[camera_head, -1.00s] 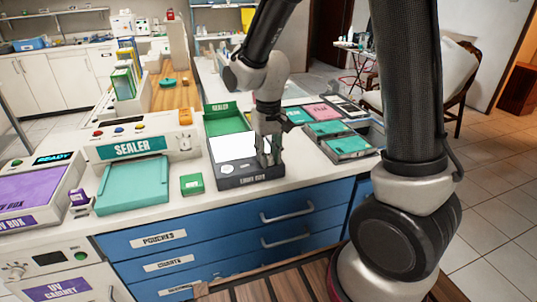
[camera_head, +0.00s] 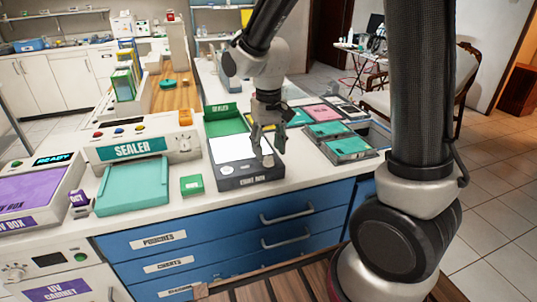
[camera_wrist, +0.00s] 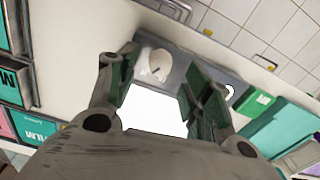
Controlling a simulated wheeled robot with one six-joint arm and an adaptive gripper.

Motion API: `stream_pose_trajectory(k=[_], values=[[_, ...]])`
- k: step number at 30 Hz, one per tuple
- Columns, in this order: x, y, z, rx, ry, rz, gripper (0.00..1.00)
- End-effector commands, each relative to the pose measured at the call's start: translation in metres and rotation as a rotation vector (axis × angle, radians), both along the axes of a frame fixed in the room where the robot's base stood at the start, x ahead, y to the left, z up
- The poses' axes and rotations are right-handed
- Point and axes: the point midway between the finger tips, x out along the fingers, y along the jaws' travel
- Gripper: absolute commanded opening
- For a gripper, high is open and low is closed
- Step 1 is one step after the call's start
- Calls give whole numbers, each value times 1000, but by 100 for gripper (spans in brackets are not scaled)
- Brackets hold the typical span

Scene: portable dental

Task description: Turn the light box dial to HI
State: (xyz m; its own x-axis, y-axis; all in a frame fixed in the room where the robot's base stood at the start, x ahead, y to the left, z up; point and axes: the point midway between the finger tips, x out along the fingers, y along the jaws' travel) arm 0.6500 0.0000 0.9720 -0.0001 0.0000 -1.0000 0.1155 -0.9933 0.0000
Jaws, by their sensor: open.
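The light box (camera_head: 232,184) sits on the white counter, a dark case with a bright white panel. Its pale dial (camera_head: 268,160) is at the right of the front strip. My gripper (camera_head: 267,150) is open and empty, just above the dial, fingers pointing down. In the wrist view, the dial appears between the two spread fingers (camera_wrist: 162,68), with space around it.
A small green block (camera_head: 192,184) and the teal-topped sealer (camera_head: 132,185) stand left of the light box. Several teal and pink packs in trays (camera_head: 350,146) lie to the right. Blue drawers with handles (camera_head: 290,212) are below the counter edge.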

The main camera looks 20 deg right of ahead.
Motion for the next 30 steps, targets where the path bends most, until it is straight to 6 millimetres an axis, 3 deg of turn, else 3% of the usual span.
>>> stream_pose_trajectory(k=[6,12,30], values=[[1,0,51,2,-5,0,50],[1,0,80,1,-2,0,50],[0,0,88,0,0,16,50]])
